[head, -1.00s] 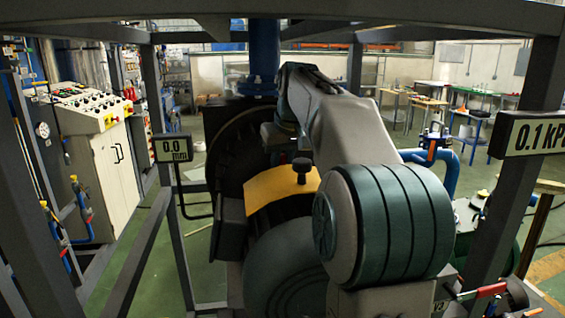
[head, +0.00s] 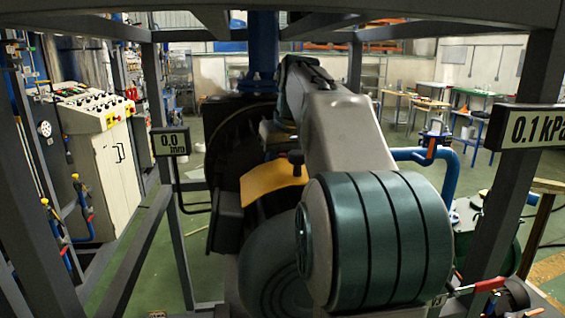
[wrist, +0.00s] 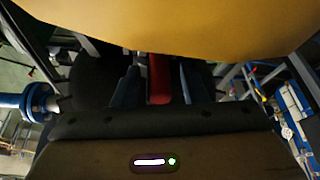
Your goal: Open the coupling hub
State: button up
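A yellow curved cover (head: 268,182) with a black knob (head: 296,158) sits over dark round machinery in the middle of the head view. My arm hides its right side. A broad yellow surface (wrist: 170,25) fills the top of the wrist view, close to the camera. My gripper (wrist: 158,88) shows in the wrist view as two blue-grey fingers set apart. A red part (wrist: 158,75) shows between them, with dark gaps on both sides; I cannot tell whether it is touched. My gripper is hidden in the head view. I cannot make out the coupling hub for certain.
Grey frame posts (head: 500,180) and beams surround the machinery. A 0.0 mm display (head: 170,142) stands at left, a 0.1 kPa display (head: 532,127) at right. A red-handled valve (head: 485,284) is at lower right. A control cabinet (head: 105,150) stands beyond the frame at left.

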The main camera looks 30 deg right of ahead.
jog(key=shift+p+v, duration=0.3)
jog(key=shift+v, duration=3.45)
